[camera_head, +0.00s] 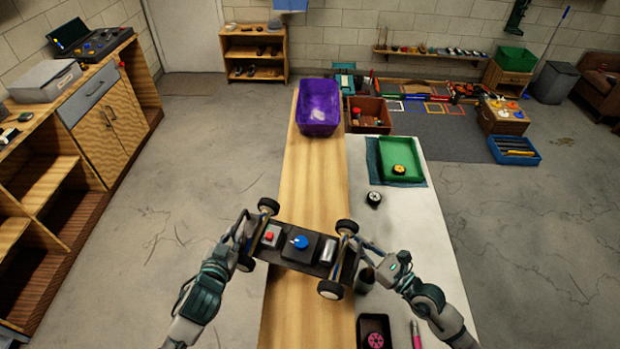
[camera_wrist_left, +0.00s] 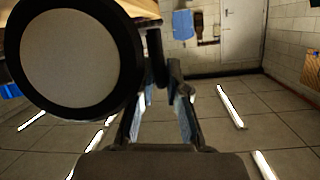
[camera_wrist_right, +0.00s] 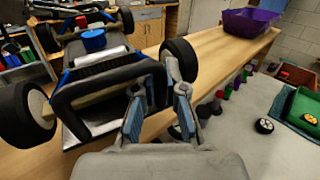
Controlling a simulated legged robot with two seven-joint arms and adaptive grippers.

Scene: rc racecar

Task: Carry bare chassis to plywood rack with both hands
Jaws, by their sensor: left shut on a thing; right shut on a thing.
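The bare chassis (camera_head: 297,265) is black, with a wheel at each corner, a blue round part, a red part and a silver cylinder on its deck. It lies crosswise over the wooden bench in the head view. My left gripper (camera_head: 240,235) is shut on its left end; the left wrist view shows a wheel (camera_wrist_left: 82,63) close beside the fingers. My right gripper (camera_head: 368,262) is shut on its right end; the right wrist view shows the chassis bar (camera_wrist_right: 100,85) by the fingers. I cannot tell whether the wheels touch the bench. The plywood rack may be the wooden shelving (camera_head: 60,170) at left.
A purple bin (camera_head: 318,108) stands at the bench's far end. The white tabletop (camera_head: 420,240) at right holds a green tray (camera_head: 402,160), a loose wheel (camera_head: 374,198) and a black tray (camera_head: 375,322). Open floor (camera_head: 190,150) lies between bench and shelving.

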